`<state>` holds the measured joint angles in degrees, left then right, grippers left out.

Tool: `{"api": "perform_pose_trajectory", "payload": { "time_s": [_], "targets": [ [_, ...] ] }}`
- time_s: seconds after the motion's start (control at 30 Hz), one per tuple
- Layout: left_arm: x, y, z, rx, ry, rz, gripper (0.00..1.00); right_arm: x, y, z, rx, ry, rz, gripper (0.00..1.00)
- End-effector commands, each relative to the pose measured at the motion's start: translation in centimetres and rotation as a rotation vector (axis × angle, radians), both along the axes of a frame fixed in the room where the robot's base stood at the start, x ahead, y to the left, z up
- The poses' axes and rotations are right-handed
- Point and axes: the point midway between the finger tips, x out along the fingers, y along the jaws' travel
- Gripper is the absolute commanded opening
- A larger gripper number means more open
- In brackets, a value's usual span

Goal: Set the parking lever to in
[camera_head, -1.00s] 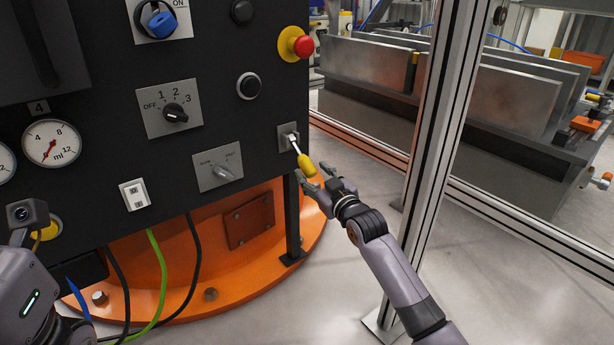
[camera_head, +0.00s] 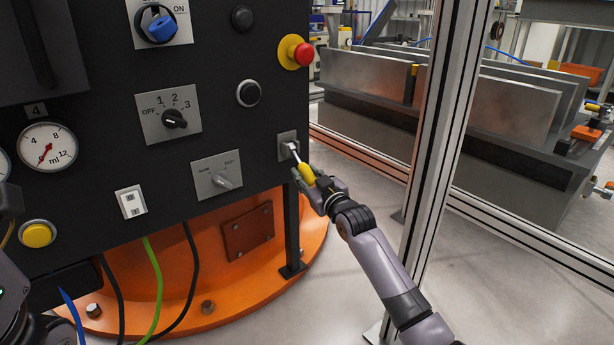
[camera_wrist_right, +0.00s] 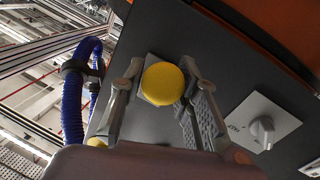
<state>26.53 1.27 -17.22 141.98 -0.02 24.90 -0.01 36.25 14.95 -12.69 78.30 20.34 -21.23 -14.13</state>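A lever with a yellow handle (camera_head: 307,174) sticks out and down from a small grey plate (camera_head: 288,144) at the right edge of the black panel. No label shows on it, and I take it as the parking lever. My right gripper (camera_head: 309,182) is at the handle. In the right wrist view, the handle's round yellow end (camera_wrist_right: 163,83) lies between the two fingers (camera_wrist_right: 162,70), which are spread on either side of it. Contact cannot be told. My left arm shows only in part at the left edge, its gripper out of view.
Cables hang below the panel.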

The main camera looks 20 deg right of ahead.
Motion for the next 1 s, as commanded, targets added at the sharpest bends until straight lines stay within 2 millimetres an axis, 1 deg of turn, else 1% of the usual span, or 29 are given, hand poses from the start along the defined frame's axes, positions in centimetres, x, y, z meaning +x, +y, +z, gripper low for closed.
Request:
{"api": "perform_pose_trajectory", "payload": {
  "time_s": [0.03, 0.4, 0.83, 1.0],
  "targets": [
    [0.0, 0.0, -0.01, 0.0, 0.0, 0.0, 0.0, -0.01, 0.0, -0.01, 0.0, 0.0, 0.0, 0.24],
    [0.0, 0.0, -0.02, -0.001, 0.0, -0.001, 0.0, -0.02, -0.02, -0.03, 0.0, 0.0, 0.0, 0.0],
    [0.01, 0.01, 0.02, -0.001, 0.0, 0.0, 0.0, -0.01, -0.04, -0.01, 0.0, 0.001, 0.0, 0.0],
    [-0.07, 0.08, 0.62, -0.003, -0.005, -0.001, 0.0, -0.07, -0.07, 0.26, -0.004, 0.012, -0.001, 0.0]
  ]
}}
